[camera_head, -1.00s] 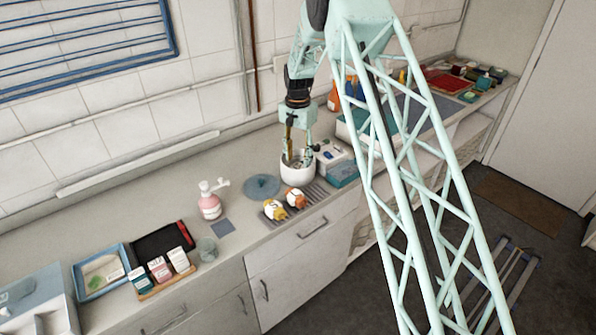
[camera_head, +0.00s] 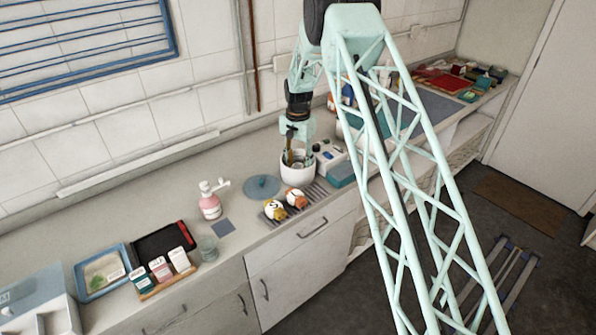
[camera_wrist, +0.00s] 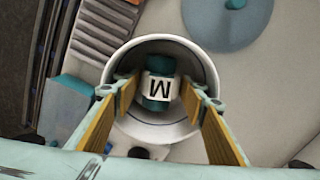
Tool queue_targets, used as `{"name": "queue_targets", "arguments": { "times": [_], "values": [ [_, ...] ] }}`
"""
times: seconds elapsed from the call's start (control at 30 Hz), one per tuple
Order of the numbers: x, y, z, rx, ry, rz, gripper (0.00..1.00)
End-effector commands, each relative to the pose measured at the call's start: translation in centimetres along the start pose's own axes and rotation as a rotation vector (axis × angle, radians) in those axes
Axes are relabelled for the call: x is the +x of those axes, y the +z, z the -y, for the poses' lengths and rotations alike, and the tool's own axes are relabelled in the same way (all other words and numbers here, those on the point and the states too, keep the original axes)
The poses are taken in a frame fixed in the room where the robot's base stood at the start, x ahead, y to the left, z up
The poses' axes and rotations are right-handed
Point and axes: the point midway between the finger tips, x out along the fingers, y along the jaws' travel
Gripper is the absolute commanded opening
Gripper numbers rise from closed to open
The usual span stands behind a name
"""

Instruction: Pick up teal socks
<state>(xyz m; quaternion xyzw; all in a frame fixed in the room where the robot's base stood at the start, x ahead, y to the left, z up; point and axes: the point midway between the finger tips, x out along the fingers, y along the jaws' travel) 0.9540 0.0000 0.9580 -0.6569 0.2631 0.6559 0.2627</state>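The teal socks (camera_wrist: 160,84) are a rolled bundle with a white band marked "M". In the wrist view they lie at the bottom of a white round pot (camera_wrist: 142,43). The pot (camera_head: 297,176) stands on the counter in the head view, where the socks cannot be made out. My gripper (camera_wrist: 152,93) points down over the pot, its two yellow-brown fingers apart on either side of the socks. The fingers do not appear to touch the bundle. In the head view my gripper (camera_head: 298,160) is at the pot's mouth, and its tips are hidden.
A blue-grey round disc (camera_head: 262,187) lies left of the pot. Two round orange-and-white items (camera_head: 286,203) sit on a ribbed drain area in front. A white box (camera_head: 328,155) stands close on the right, with a teal box (camera_head: 342,174) beside it.

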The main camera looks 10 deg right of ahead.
Motion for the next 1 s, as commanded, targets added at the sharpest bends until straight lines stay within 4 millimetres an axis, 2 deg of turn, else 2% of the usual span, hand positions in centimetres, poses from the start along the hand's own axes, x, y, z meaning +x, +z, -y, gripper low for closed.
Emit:
{"name": "queue_targets", "arguments": {
  "times": [0.2, 0.4, 0.77, 1.0],
  "values": [
    [0.0, 0.0, 0.0, 0.000, 0.000, 0.000, 0.38],
    [0.0, 0.0, 0.0, 0.000, 0.000, 0.000, 0.22],
    [-0.1, 0.0, 0.0, 0.000, 0.000, 0.000, 0.21],
    [-1.0, 0.0, 0.0, 0.000, -0.001, -0.001, 0.21]
  ]
}}
